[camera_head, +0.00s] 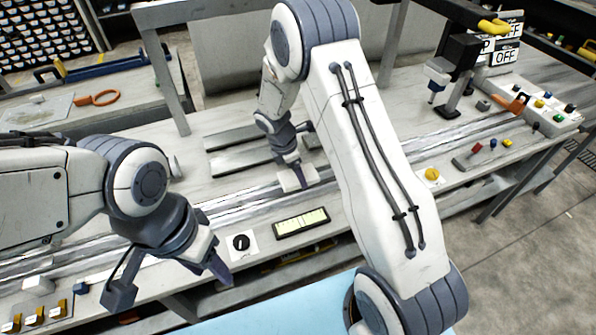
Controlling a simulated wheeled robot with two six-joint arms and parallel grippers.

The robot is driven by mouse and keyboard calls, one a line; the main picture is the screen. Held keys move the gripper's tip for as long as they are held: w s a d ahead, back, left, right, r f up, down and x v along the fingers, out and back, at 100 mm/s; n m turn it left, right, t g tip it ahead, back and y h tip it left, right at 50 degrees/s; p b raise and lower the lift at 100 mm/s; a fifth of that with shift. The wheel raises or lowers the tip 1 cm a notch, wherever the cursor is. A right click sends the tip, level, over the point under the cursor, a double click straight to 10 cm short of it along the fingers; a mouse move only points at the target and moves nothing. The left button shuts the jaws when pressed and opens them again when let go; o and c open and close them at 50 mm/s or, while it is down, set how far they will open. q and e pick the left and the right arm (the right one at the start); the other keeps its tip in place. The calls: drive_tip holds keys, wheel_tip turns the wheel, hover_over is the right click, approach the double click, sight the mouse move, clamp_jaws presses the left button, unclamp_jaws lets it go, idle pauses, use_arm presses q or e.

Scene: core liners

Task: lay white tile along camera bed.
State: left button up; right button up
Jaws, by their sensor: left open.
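A small white block, which looks like the white tile (286,182), is at the long metal-lined bed (245,200) that runs along the bench. My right gripper (298,172) points down at this block, with a dark finger in front of it. I cannot tell whether the jaws grip it or whether it touches the bed. My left gripper (170,285) is open and empty over the bench's front edge at lower left, apart from the block. A camera-like device on a stand (457,75) is at the bed's far right.
A black knob (241,242) and a lit yellow display (301,222) sit along the front edge. Flat grey plates (240,157) lie behind the bed. A button panel (540,113) is at right. A light blue surface (280,310) is in front.

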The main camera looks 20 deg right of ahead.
drive_tip(key=shift+f, duration=0.35)
idle(0.3)
drive_tip(key=o, duration=1.4)
wheel_tip(320, 180, up, 9)
drive_tip(key=p, duration=0.8)
drive_tip(key=shift+r, duration=0.1)
